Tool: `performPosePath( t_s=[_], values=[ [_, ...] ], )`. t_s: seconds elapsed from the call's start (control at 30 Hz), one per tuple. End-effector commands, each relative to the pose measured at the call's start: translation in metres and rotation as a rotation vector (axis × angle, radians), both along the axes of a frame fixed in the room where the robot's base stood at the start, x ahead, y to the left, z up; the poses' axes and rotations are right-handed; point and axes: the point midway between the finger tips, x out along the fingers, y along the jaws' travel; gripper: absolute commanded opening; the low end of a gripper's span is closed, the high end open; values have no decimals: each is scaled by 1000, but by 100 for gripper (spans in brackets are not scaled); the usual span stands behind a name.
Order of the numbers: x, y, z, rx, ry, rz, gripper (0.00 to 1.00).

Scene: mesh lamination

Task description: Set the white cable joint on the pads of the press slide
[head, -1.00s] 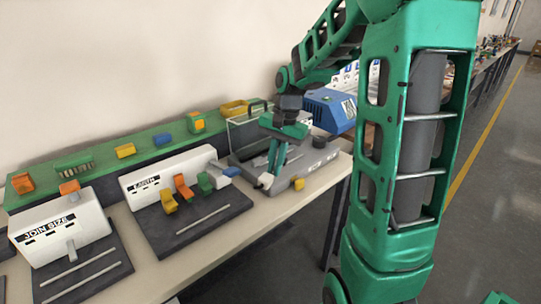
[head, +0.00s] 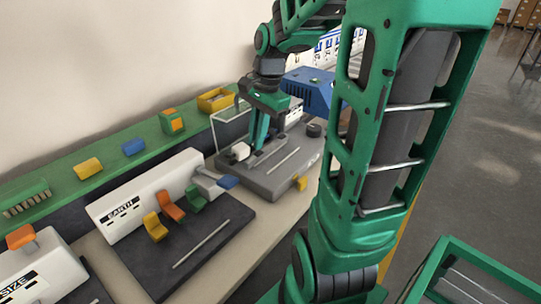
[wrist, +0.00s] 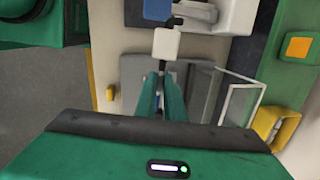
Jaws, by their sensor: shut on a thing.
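My gripper (head: 257,148) points down over the grey press base (head: 262,186) in the head view. Its fingers (wrist: 161,88) are close together on the dark stem of the white cable joint (wrist: 166,44). The joint's white block sticks out beyond the fingertips in the wrist view, and shows just left of them in the head view (head: 240,152). The block is close above or on the base; I cannot tell if it touches. The slide's pads cannot be made out, as the fingers and joint cover that area. A metal rod (head: 283,160) lies on the base right of the fingers.
A clear guard (wrist: 238,100) stands beside my fingers. A blue press head (head: 310,90) is behind the base, and a yellow block (head: 300,183) is at its front edge. The EARTH station (head: 145,195) with coloured levers stands to the left.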

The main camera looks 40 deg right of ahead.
Motion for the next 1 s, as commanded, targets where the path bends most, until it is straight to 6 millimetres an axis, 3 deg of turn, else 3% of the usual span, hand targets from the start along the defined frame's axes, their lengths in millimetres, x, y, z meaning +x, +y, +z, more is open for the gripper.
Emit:
performPosePath(
  t_s=[0.37,0.8,1.0],
  values=[
    [1,-10,-5,2,3,-6,0],
    [19,-90,-54,2,3,-9,0],
    [25,-113,-68,1,1,-5,0]
  ],
)
